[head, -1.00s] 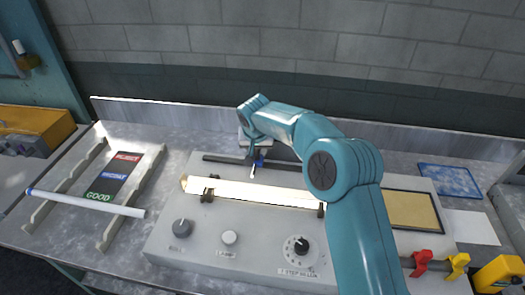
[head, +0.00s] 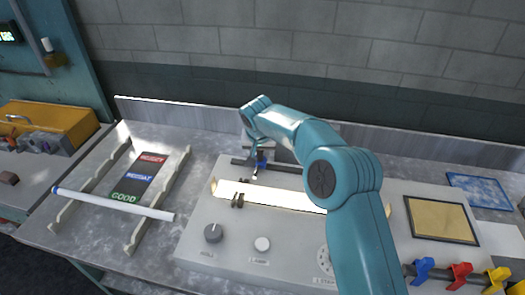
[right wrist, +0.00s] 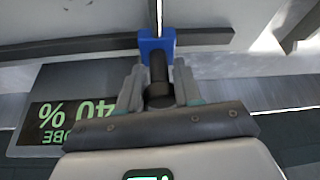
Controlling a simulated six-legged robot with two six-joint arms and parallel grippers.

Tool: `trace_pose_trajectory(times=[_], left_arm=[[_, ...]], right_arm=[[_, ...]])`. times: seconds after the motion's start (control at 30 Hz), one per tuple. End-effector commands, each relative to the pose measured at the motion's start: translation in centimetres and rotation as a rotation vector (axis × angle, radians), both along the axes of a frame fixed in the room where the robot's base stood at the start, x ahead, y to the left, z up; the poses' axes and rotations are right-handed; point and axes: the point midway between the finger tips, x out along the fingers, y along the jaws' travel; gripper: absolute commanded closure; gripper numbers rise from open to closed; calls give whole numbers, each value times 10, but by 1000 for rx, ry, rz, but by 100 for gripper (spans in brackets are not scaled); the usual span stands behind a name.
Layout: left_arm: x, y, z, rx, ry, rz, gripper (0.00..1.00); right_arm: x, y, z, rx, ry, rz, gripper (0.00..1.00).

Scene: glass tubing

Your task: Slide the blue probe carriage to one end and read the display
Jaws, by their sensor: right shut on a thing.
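The blue probe carriage (head: 261,161) sits on the dark rail (head: 241,161), near its left end, behind the bright strip (head: 275,195). In the right wrist view the carriage (right wrist: 157,41) is at top centre, with a dark knob (right wrist: 158,76) on it. My right gripper (right wrist: 158,68) is shut on that knob. The display (right wrist: 75,105) is upside down at left in the wrist view; green characters read 40 %, with a partly hidden word below. My left gripper is not in view. My right arm hides part of the rail and strip.
The grey console has a dark knob (head: 213,233) and a white button (head: 262,244) in front. A rack (head: 150,210) at left carries a long white tube (head: 110,203) beside a REJECT/GOOD card (head: 140,178). Coloured clips (head: 459,275) stand at lower right.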

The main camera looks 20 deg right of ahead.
Motion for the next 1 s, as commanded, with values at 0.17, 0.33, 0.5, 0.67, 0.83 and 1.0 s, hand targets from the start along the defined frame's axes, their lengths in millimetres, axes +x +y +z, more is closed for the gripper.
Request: trace_pose_trajectory(times=[0.17,0.33,0.5,0.67,0.83,1.0], left_arm=[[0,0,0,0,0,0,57],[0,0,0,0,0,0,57],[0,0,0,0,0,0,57],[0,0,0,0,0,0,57],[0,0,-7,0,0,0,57],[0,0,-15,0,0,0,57]], right_arm=[[-1,-1,-1,0,2,1,100],[-2,-1,-1,1,3,0,53],[-1,-1,-1,0,2,0,46],[-1,0,0,0,1,0,46],[-7,3,18,0,-4,1,46],[-22,11,59,1,-5,0,46]])
